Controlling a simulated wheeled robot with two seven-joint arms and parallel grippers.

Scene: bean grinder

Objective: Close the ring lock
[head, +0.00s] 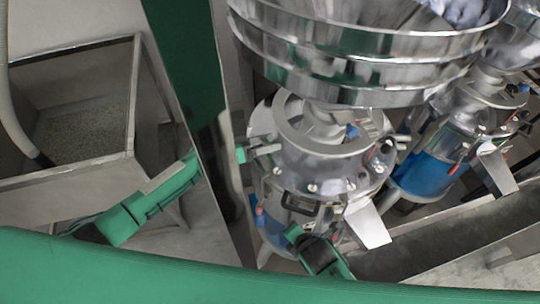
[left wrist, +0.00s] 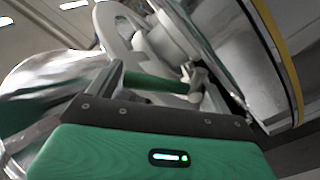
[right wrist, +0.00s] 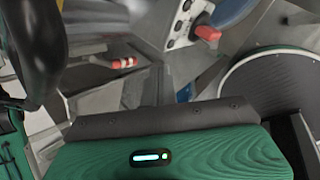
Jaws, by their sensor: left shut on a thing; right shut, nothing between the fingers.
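A steel grinder (head: 315,165) stands mid-picture in the head view, under a wide steel hopper (head: 365,65). A pale ring (head: 290,130) surrounds its neck; I take it as the ring lock. My left gripper (head: 265,149) is at the ring's left side, shut on a part there, likely the lock's handle; the fingers hide the grip. In the left wrist view a green bar (left wrist: 155,83) lies across in front of the gripper, beside pale ring parts (left wrist: 125,30). My right gripper (head: 318,253) is low, in front of the grinder, shut and empty; its fingertips are not clear.
A green post (head: 190,60) crosses in front of my left arm. A steel bin (head: 80,165) is at the left. A second grinder with a blue part (head: 425,175) stands behind at the right, near a metal trough (head: 450,235). A red-tipped knob (right wrist: 207,33) shows in the right wrist view.

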